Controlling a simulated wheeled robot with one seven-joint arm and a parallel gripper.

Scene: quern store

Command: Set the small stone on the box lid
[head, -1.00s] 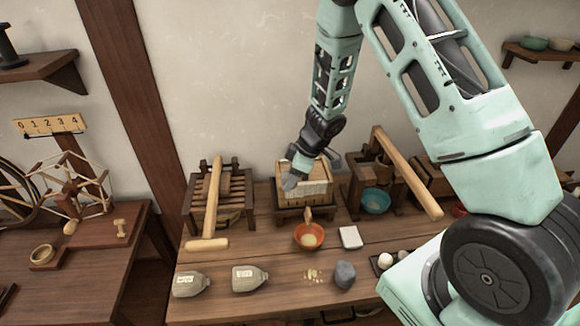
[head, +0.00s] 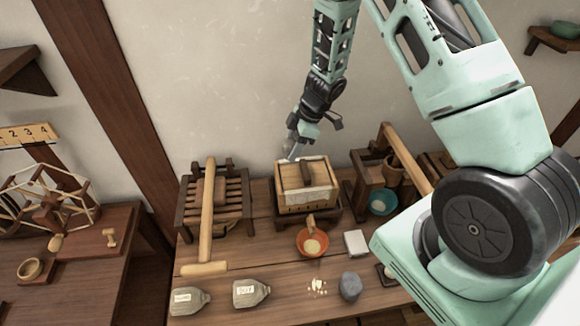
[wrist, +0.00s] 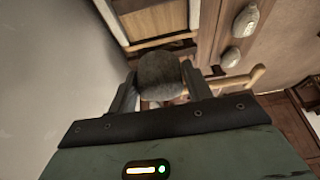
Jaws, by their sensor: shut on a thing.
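The wooden box (head: 308,198) stands at the back of the bench, with a pale lid (head: 322,170) on top and a dark wooden bar across the lid. My gripper (head: 290,151) is beyond the box's back left corner, near lid height or a little above, apart from the lid as far as I can tell. In the wrist view my gripper (wrist: 160,92) is shut on a rounded grey-brown stone (wrist: 160,70), held between both fingers. In the head view the held stone is too small to make out clearly.
A slatted rack (head: 232,190) with a long mallet (head: 207,225) stands left of the box. A wooden press (head: 372,180) stands right. An orange bowl (head: 312,243), white block (head: 356,242), grey lump (head: 350,286) and two labelled bags (head: 250,293) are in front.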

